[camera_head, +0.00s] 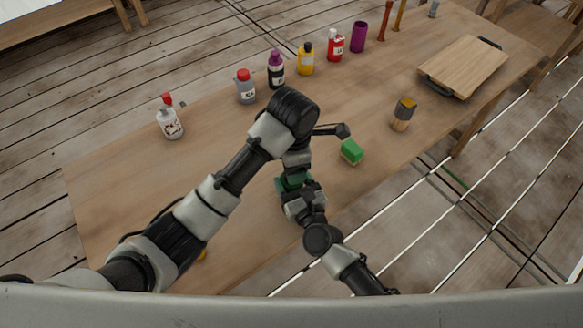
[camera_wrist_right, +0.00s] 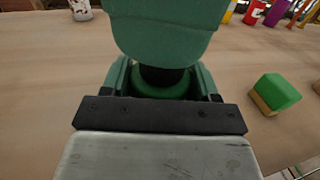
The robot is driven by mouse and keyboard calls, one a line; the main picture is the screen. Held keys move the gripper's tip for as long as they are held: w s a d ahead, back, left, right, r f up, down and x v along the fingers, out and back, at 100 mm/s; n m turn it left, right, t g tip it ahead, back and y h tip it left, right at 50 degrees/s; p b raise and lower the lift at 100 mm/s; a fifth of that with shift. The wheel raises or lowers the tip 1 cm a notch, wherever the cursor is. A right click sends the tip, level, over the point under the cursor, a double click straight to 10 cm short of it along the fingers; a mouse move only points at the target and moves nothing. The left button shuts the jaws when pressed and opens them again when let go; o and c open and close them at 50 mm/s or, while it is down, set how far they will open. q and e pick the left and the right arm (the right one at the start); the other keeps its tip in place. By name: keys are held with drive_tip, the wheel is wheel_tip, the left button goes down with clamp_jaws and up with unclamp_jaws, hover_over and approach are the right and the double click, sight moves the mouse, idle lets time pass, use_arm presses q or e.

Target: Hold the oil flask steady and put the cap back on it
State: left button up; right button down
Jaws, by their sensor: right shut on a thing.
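A green thing, which I take to be the oil flask (camera_head: 281,184), shows in small patches between my two grippers in the head view. My right gripper (camera_head: 293,188) is shut on it. In the right wrist view the green flask (camera_wrist_right: 165,28) fills the top centre, with a dark narrow part below it and more green between the jaws. My left gripper (camera_head: 297,170) points down just above the right gripper, over the flask. Its jaws are hidden by the arm, so I cannot tell if it holds the cap. I cannot make out the cap.
A green sponge-like block (camera_head: 351,151) lies right of the grippers, with a brush (camera_head: 403,113) beyond. A cutting board (camera_head: 464,65) is at the right. Several bottles, including a white one (camera_head: 170,121), line the far edge. A small yellow thing (camera_head: 202,255) is partly hidden by my left arm.

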use_arm(q)
drive_tip(key=shift+r, duration=0.55)
drive_tip(key=shift+c, duration=0.6)
drive_tip(key=shift+w+r, duration=0.1)
drive_tip(key=shift+r, duration=0.2)
drive_tip(key=shift+c, duration=0.8)
wheel_tip(320, 180, up, 2)
drive_tip(key=shift+r, duration=0.35)
drive_tip(key=shift+f, duration=0.1)
